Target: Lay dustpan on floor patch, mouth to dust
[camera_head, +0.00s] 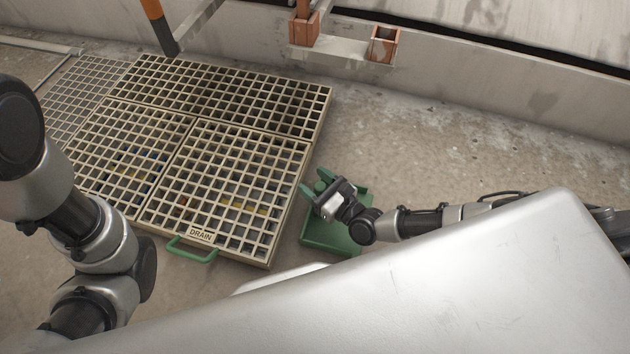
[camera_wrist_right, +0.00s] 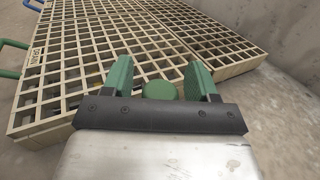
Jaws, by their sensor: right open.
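The green dustpan (camera_head: 322,238) lies on the concrete floor just right of the drain grate, at the centre of the head view. My right gripper (camera_head: 331,195) is over it, open, and covers part of it. In the right wrist view a round green knob (camera_wrist_right: 160,91) shows between two upright green pieces, just beyond the dark bar of my gripper. I cannot tell whether the jaws touch it. The dustpan's mouth and any dust are not clear to see. My left arm comes in at the left, with its gripper out of view.
The pale drain grate (camera_head: 262,134) fills the floor on the left, with a green handle (camera_head: 192,254) at its near edge. Orange-brown brackets (camera_head: 384,44) stand by the back wall. Bare concrete (camera_head: 430,150) is free to the right.

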